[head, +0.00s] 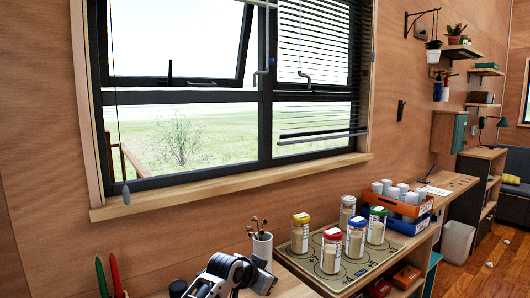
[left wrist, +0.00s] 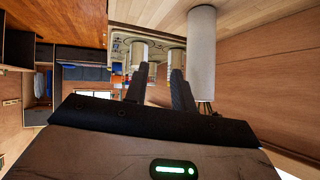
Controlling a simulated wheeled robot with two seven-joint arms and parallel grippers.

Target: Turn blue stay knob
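I cannot make out a clearly blue stay knob. The window (head: 262,95) has a dark frame. A grey handle (head: 262,73) sits on its middle post, a second grey handle (head: 305,77) is to the right, and a black fitting (head: 170,72) is on the left pane. The upper left pane is tilted. Black and grey parts of my arm show at the bottom of the head view, beside the white cup. In the left wrist view, my left gripper (left wrist: 162,80) has its two dark fingers apart with nothing between them. My right gripper is not in view.
A white cup (head: 262,250) with thin sticks stands close to my arm; it also shows in the left wrist view (left wrist: 201,55). Several jars stand on a marked board (head: 325,278). An orange crate (head: 418,208) is behind them. The wooden sill (head: 230,185) is clear.

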